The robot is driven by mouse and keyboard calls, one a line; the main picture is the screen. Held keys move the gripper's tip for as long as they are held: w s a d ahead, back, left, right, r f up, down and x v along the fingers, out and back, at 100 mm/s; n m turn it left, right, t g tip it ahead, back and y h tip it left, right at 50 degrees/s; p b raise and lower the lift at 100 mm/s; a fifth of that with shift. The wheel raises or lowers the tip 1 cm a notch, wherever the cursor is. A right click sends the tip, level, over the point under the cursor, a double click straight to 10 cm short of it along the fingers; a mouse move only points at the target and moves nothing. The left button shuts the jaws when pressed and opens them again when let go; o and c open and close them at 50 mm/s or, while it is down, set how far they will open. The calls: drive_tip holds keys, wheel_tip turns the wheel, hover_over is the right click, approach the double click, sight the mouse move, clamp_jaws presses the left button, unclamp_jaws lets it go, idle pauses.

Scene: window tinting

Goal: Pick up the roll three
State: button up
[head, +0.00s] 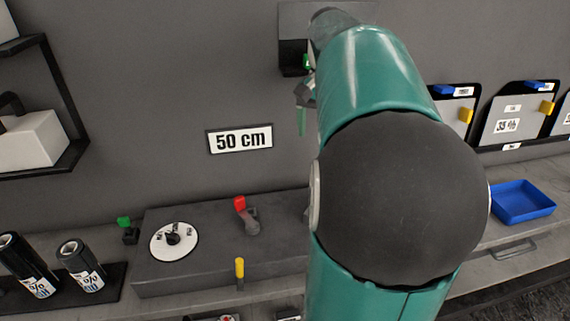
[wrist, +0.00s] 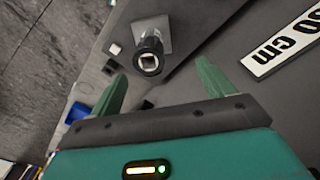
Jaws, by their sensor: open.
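Two dark film rolls with white labels, a nearer one (head: 27,266) and another beside it (head: 80,268), stand at the far left in the head view. Their labels are too small to read fully, so I cannot tell which is roll three. My gripper (head: 304,95) is up near the wall, well away from these rolls and partly hidden by my arm. In the wrist view my gripper (wrist: 162,90) is open and empty. A dark cylinder (wrist: 149,57) with a square socket, on a grey plate, shows beyond and between the fingers; I cannot tell what it is.
A grey console has a white dial (head: 174,241) and a red-tipped lever (head: 245,214). A "50 cm" sign (head: 240,138) is on the wall. A blue tray (head: 522,201) is at the right, below sample panels (head: 508,115). A shelf (head: 70,110) juts out at the left.

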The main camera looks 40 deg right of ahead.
drive_tip(key=shift+m, duration=0.4)
drive_tip(key=d+f, duration=0.1)
drive_tip(key=f, duration=0.1)
drive_tip(key=s+f, duration=0.1)
drive_tip(key=f, duration=0.1)
drive_tip(key=d+f, duration=0.1)
drive_tip(key=f, duration=0.2)
drive_tip(key=shift+s+d+f, duration=0.1)
drive_tip(key=shift+s+d, duration=0.25)
drive_tip(key=shift+s, duration=0.05)
drive_tip(key=shift+d+f, duration=0.15)
drive_tip(key=shift+f, duration=1.35)
drive_tip(key=shift+d+f, duration=0.1)
drive_tip(key=shift+f, duration=1.35)
drive_tip(key=c, duration=1.3)
drive_tip(key=shift+o, duration=0.2)
drive_tip(key=shift+r, duration=0.1)
